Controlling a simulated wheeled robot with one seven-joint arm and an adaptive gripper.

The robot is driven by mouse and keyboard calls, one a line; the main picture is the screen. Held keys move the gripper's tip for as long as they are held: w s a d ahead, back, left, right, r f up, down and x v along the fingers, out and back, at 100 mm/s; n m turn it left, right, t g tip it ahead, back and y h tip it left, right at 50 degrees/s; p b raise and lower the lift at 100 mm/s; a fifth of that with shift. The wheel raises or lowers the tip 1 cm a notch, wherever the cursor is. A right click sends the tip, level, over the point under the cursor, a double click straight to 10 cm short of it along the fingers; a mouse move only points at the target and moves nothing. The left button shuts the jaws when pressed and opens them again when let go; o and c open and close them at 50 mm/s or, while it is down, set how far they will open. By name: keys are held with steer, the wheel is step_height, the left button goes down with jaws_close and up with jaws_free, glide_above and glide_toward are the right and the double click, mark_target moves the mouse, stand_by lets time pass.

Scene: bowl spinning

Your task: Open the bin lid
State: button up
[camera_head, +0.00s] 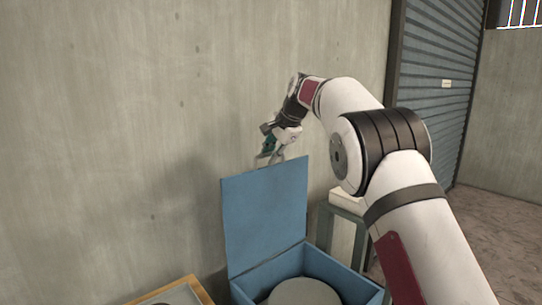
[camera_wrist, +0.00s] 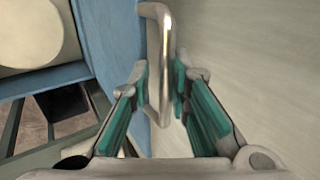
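The blue bin (camera_head: 345,279) stands at the bottom middle of the head view. Its flat blue lid (camera_head: 265,215) stands raised, near upright, at the back, with the bin's inside showing. My gripper (camera_head: 270,160) is at the lid's top edge. In the wrist view, the lid (camera_wrist: 112,38) is left of centre and its pale metal handle (camera_wrist: 166,50) runs down between my gripper's green-padded fingers (camera_wrist: 160,78). The fingers are apart, with the bar nearer the right one. A gap shows on the left side, so I see no firm grip. Contact on the right is unclear.
A round grey thing (camera_head: 304,292) sits inside the bin. A stool (camera_head: 345,212) with a pale top stands behind it to the right. A wooden-edged thing (camera_head: 180,290) is at bottom left. A concrete wall (camera_head: 120,120) rises close behind the lid. Floor is free at right.

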stand_by(0.3)
steer(key=v, duration=1.2)
